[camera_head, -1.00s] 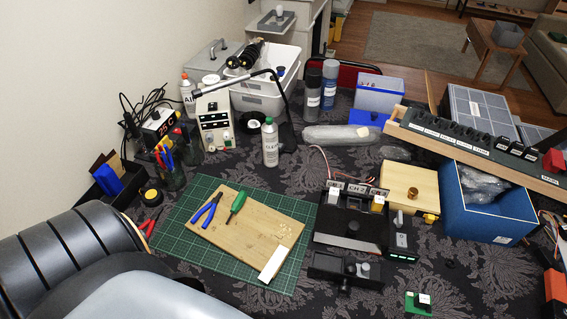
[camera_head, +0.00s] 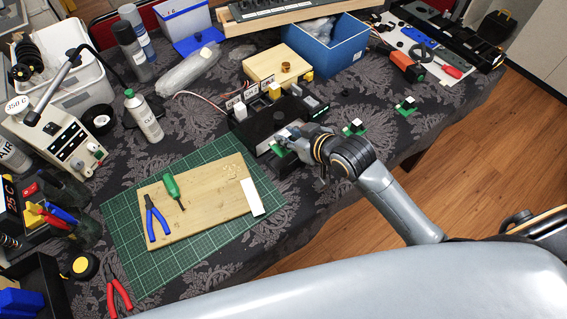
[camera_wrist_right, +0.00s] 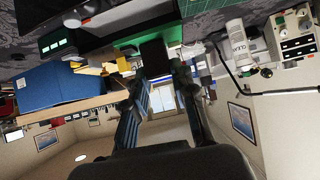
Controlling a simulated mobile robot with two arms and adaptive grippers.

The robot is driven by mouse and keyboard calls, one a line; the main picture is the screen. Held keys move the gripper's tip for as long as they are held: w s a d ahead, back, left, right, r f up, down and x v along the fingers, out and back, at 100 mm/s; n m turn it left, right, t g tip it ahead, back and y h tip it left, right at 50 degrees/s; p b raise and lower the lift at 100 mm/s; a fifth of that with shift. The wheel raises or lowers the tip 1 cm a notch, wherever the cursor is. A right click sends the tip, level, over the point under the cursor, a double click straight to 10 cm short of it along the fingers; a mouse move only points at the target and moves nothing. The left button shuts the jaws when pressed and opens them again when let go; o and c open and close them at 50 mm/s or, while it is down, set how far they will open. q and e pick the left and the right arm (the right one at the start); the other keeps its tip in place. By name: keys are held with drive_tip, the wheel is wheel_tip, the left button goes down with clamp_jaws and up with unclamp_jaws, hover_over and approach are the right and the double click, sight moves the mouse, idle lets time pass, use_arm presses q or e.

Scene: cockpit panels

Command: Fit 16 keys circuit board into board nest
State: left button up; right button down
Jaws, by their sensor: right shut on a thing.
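My right gripper (camera_head: 296,141) is shut on a small green circuit board (camera_head: 278,150), just in front of the black fixture with channel labels (camera_head: 249,124). In the right wrist view, a dark block (camera_wrist_right: 153,56) sits between the fingertips (camera_wrist_right: 160,72), with a green board edge (camera_wrist_right: 110,47) beside it. The fixture's front part is partly hidden by my gripper; I cannot tell whether the held board touches it. Two other small green boards with keys, a nearer one (camera_head: 354,128) and a farther one (camera_head: 405,106), lie on the table to the right. My left gripper is not visible.
A green cutting mat (camera_head: 130,238) with a wooden board (camera_head: 205,218), pliers and a screwdriver lies to the left. A wooden box (camera_head: 272,66) and a blue bin (camera_head: 335,58) stand behind the fixture. The table's front edge runs below my right arm.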

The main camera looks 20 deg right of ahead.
drive_tip(key=f, duration=0.3)
drive_tip(key=w+f, duration=0.1)
drive_tip(key=f, duration=0.1)
drive_tip(key=shift+d+f, duration=0.2)
drive_tip(key=shift+f, duration=2.25)
drive_tip(key=shift+f, duration=0.15)
drive_tip(key=c, duration=1.1)
unclamp_jaws()
